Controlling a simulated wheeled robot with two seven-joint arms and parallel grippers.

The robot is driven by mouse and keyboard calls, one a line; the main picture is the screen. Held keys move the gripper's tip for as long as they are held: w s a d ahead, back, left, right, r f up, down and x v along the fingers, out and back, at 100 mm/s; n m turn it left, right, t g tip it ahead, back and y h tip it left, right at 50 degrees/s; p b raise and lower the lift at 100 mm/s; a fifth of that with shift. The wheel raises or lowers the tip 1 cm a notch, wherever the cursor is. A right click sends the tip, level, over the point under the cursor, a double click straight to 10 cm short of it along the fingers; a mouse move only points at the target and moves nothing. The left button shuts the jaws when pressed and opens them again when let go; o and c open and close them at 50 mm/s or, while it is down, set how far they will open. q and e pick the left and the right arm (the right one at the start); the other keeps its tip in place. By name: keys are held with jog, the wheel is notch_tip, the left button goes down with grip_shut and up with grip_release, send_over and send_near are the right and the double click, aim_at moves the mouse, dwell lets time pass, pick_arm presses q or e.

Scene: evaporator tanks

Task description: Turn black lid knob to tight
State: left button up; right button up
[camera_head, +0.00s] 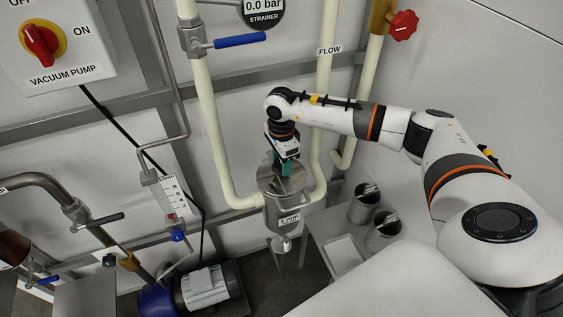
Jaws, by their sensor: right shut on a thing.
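The strainer pot (284,213) is a steel cylinder between two cream pipes, with a small label on its front. Its steel lid (268,185) is on top. My right arm reaches in from the right, and my right gripper (285,170) points down at the middle of the lid. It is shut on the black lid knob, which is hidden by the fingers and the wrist. I cannot read which way the knob is turned. My left gripper is not in view.
A blue-handled valve (238,41) is above left and a red knob (402,25) above right. A small table (318,231) with two steel cans (364,204) and a white tray (343,255) stands right of the pot. A pump motor (203,286) is below left.

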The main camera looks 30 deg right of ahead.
jog(key=m+b, duration=0.2)
jog(key=m, duration=0.1)
jog(key=shift+f+m, duration=0.1)
jog(key=shift+m, duration=0.2)
jog(key=m+b, duration=0.2)
jog(key=m, duration=0.2)
jog(key=shift+m, duration=0.3)
jog(key=m+b, duration=0.1)
jog(key=m, duration=0.3)
jog(key=m+b, duration=0.1)
jog(key=m, duration=0.5)
jog(key=m+b, duration=0.1)
jog(key=m, duration=0.1)
jog(key=shift+r+m, duration=0.2)
jog(key=shift+m, duration=0.1)
jog(key=m, duration=0.4)
jog(key=shift+m, duration=0.3)
jog(key=m, duration=0.4)
jog(key=shift+m, duration=2.4)
